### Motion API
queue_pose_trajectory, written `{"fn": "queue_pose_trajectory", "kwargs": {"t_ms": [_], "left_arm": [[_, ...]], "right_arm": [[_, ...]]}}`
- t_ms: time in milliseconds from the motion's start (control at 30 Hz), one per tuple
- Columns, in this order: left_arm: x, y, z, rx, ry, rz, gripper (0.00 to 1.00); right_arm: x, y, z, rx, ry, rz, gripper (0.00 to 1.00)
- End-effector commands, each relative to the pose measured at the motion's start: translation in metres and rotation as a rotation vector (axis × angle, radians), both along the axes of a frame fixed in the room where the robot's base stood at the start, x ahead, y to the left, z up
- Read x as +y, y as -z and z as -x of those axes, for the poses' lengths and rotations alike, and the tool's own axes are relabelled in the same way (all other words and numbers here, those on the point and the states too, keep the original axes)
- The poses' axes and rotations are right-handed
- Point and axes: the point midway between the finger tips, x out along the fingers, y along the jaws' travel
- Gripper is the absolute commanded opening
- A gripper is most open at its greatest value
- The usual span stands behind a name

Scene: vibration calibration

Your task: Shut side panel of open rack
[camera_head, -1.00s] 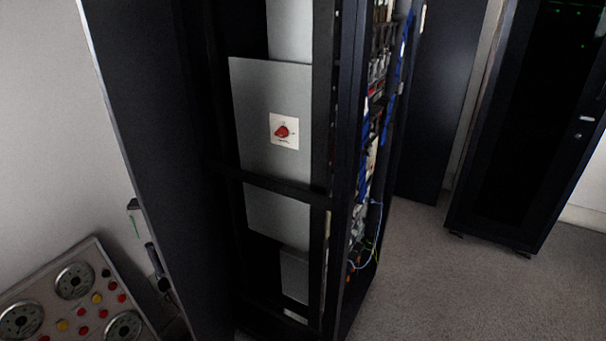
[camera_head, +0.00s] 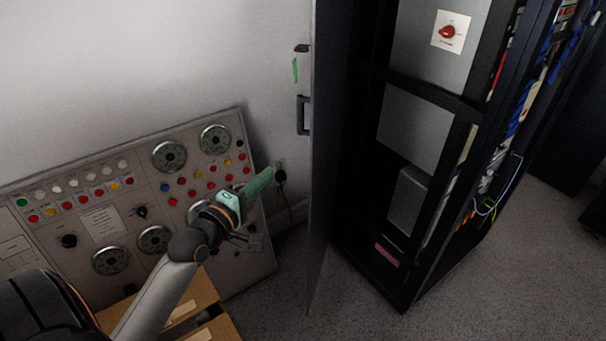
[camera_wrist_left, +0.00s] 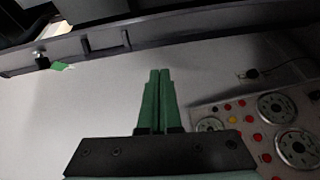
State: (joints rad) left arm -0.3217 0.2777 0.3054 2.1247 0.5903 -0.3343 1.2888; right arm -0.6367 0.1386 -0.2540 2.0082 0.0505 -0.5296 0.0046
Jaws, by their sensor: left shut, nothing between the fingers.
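The open rack (camera_head: 420,128) stands at the right of the head view, its side showing grey plates and a red switch. Its dark side panel (camera_head: 338,160) stands swung open at the left of the rack, seen nearly edge-on, with a dark handle (camera_head: 303,115) on its outer face. My left gripper (camera_head: 268,172) is shut and empty, to the left of the panel and below the handle, apart from both. In the left wrist view its green fingers (camera_wrist_left: 157,75) are together, and the panel's edge (camera_wrist_left: 190,28) with the handle (camera_wrist_left: 105,40) crosses the top. My right gripper is not in view.
A control board (camera_head: 130,200) with gauges and coloured buttons leans by the white wall, behind my left arm. Cardboard boxes (camera_head: 195,300) lie below it. A socket with a cable (camera_head: 280,175) is near my gripper. Grey floor (camera_head: 500,290) is free at the right.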

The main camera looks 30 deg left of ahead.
Motion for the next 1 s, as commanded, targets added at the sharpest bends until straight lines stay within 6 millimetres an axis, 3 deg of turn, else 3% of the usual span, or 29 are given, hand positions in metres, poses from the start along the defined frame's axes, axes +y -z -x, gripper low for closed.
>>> {"fn": "queue_pose_trajectory", "kwargs": {"t_ms": [267,800,1000], "left_arm": [[0.008,-0.012,-0.015,-0.04,-0.009,0.071,0.0],[0.011,-0.011,-0.105,-0.037,-0.008,0.066,0.0],[-0.019,-0.011,-0.11,-0.036,-0.007,0.071,0.0]], "right_arm": [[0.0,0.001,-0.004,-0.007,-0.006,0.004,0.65],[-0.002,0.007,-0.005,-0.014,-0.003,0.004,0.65],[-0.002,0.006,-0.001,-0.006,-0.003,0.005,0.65]]}}
